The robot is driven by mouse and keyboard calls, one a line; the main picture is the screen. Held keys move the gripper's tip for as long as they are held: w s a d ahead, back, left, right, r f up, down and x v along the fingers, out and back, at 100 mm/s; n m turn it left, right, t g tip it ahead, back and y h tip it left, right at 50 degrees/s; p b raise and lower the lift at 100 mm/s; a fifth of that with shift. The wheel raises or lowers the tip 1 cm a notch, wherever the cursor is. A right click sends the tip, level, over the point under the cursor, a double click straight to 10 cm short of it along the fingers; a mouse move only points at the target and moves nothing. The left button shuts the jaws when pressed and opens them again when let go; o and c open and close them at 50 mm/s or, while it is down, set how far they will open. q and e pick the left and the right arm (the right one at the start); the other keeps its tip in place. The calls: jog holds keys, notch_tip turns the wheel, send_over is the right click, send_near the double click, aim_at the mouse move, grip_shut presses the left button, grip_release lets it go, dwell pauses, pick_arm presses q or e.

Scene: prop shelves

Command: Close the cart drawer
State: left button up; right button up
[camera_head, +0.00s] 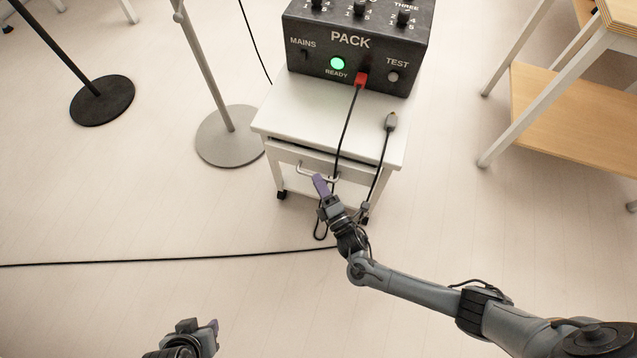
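The white cart (330,112) stands in the middle on dark casters. Its drawer (290,160) is under the top, with a dark gap above the drawer front; how far it sticks out is hard to tell from above. A pale bar handle (306,172) is on the drawer front. My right gripper (321,186), with purple fingers, is right at the handle; I cannot tell if it touches. Its fingers overlap in view, so their opening is unclear. My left gripper (205,326) is low at the bottom edge, away from the cart, only partly shown.
A black PACK box (355,45) with a lit green lamp sits on the cart. A cable from its red plug (361,80) and a second cable with a grey connector (391,121) hang over the front. Stand bases are left, a wooden-shelved table (570,120) right.

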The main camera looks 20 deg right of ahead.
jog(key=shift+w+r, duration=0.15)
jog(key=shift+w, duration=0.6)
jog(key=shift+s, duration=0.15)
jog(key=shift+c, duration=0.5)
grip_shut()
